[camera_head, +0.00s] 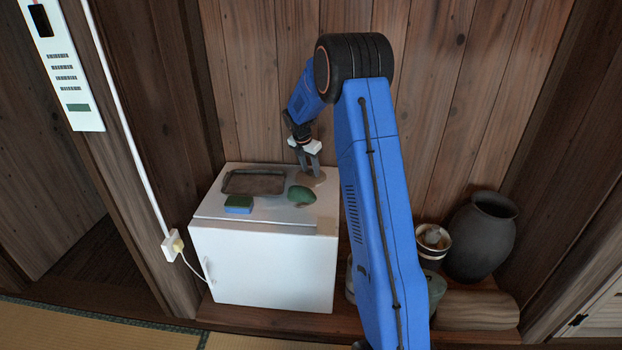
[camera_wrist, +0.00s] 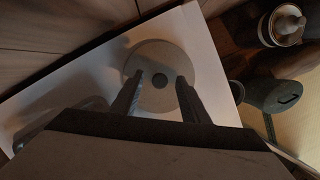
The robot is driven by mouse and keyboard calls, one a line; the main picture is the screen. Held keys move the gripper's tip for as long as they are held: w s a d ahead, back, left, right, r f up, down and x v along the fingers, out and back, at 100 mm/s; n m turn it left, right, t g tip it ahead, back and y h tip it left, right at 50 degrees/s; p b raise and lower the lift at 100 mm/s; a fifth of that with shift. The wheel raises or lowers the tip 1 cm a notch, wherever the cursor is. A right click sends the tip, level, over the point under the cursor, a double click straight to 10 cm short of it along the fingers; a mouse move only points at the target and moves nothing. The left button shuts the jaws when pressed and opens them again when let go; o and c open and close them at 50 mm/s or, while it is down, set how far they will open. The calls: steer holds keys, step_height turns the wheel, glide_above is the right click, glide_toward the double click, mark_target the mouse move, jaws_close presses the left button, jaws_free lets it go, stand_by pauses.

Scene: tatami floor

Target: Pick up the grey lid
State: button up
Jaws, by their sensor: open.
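The grey lid is a round, flat disc with a dark knob or spot at its centre. It lies on the white box near its back right corner, and in the wrist view the lid (camera_wrist: 180,62) shows just beyond my fingers. In the head view the lid (camera_head: 313,181) is partly hidden by my gripper (camera_head: 309,168). In the wrist view my gripper (camera_wrist: 158,95) is open, with its two fingers pointing at the lid and spread either side of the dark centre. Nothing is between the fingers. I cannot tell whether the fingertips touch the lid.
On the white box (camera_head: 265,270) are a dark tray (camera_head: 254,182), a blue and green sponge (camera_head: 238,204) and a green rounded object (camera_head: 302,195). A dark jar (camera_head: 482,237) and a banded pot (camera_head: 433,242) stand right of it. A wooden wall rises close behind.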

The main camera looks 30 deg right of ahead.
jaws_close()
